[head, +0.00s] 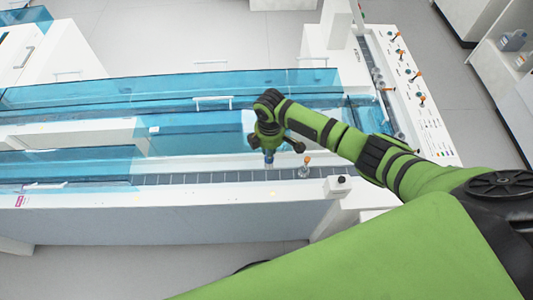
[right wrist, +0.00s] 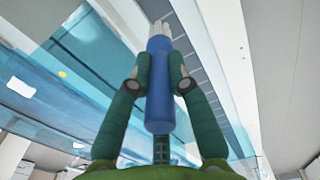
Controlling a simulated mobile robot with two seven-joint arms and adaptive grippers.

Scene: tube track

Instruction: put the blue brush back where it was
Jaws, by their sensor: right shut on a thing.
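My right gripper (head: 269,153) is above the grey track (head: 205,178) and points down. In the right wrist view its two green fingers (right wrist: 160,83) are shut on the blue brush (right wrist: 159,105) from both sides. The brush has a blue handle and pale bristles that point away from the palm, towards the track. In the head view the brush is mostly hidden by the gripper. I cannot tell whether the bristle end touches the track. My left gripper is not in view.
A small orange-topped piece (head: 306,165) stands just right of my right gripper. Transparent blue covers (head: 190,95) lie behind and to the left. A white panel (head: 415,100) at the right carries several orange-topped pieces. A small white box (head: 341,187) stands near the track's right end.

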